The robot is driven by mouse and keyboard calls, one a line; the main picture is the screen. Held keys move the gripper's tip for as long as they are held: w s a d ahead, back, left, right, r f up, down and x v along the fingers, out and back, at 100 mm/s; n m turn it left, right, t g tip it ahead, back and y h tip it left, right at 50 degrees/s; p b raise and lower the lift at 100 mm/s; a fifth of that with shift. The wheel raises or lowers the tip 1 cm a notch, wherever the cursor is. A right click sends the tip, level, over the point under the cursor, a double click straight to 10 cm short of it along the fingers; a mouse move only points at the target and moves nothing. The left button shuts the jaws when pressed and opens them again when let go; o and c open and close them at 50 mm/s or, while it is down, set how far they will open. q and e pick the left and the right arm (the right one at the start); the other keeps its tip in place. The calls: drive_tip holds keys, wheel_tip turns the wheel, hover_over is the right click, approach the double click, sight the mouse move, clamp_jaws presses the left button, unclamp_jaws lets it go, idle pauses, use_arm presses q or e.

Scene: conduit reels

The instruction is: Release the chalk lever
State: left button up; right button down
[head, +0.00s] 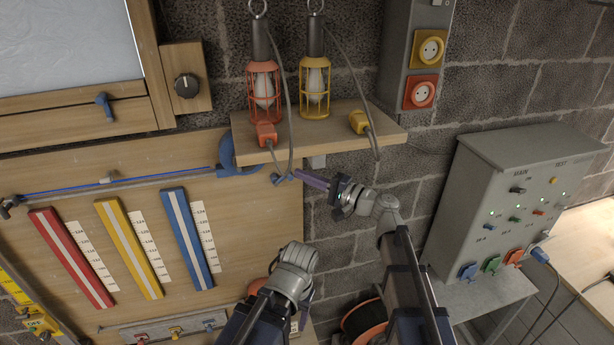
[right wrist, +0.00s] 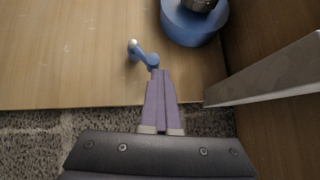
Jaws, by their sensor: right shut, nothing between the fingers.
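The chalk lever (head: 281,178) is a small blue crank on the wooden board, to the right of the round blue chalk reel (head: 230,158). In the right wrist view the lever (right wrist: 145,55) has a pale knob at its upper left end, and the blue reel (right wrist: 190,25) is above and to the right. My right gripper (head: 299,176) has purple fingers, shut with nothing between them. In the right wrist view its fingertips (right wrist: 160,73) are at the lever's lower end; I cannot tell whether they touch.
A wooden shelf (head: 330,133) with a red and a yellow caged lamp is just above my right gripper. A blue line runs left from the reel across the board. A grey control box (head: 510,200) stands at the right. Bare block wall lies between.

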use_arm(q)
drive_tip(key=shift+r+p, duration=1.65)
drive_tip(key=shift+r, duration=0.15)
use_arm(e)
drive_tip(key=shift+s+a+r, duration=0.3)
drive_tip(key=shift+a+r, duration=0.6)
drive_tip(key=shift+s+a+r, duration=0.25)
drive_tip(key=shift+a+r, duration=0.6)
drive_tip(key=shift+r, duration=0.05)
